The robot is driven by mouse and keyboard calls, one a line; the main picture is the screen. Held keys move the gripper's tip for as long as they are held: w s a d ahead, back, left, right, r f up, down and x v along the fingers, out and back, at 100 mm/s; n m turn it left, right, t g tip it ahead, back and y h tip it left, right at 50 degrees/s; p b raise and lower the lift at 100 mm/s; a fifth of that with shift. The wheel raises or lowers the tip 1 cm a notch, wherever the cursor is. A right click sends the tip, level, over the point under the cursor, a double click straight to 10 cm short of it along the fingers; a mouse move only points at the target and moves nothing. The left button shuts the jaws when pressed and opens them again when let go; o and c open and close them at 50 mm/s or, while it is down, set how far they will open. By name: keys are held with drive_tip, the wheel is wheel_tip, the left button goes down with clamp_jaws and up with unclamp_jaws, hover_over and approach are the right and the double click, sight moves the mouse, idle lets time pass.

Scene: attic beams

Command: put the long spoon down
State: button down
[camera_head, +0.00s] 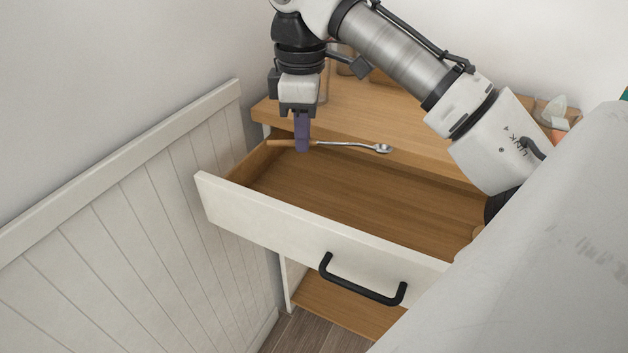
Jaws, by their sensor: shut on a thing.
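The long spoon (345,144) has a wooden handle at its left end and a metal bowl at its right end. My gripper (302,146) points down and is shut on the wooden handle. The spoon lies roughly level across the picture, over the back part of the open drawer (300,231), near the front edge of the wooden top (415,135). How high it is above the drawer floor I cannot tell. My fingers hide a short part of the handle.
The drawer has a white front and a black handle (362,283). Its visible floor is bare; its right end is hidden by my body. Glass jars (345,64) stand behind my gripper, and a clear container (553,110) stands at the right. A white panelled wall (130,190) is close on the left.

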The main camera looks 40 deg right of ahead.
sight(305, 201)
wheel_tip(305, 201, down, 12)
drive_tip(key=shift+r+b, duration=0.15)
drive_tip(key=shift+b, duration=0.55)
drive_tip(key=c, duration=1.5)
unclamp_jaws()
wheel_tip(305, 201, up, 12)
drive_tip(key=shift+r+p, duration=0.1)
drive_tip(key=shift+p, duration=0.85)
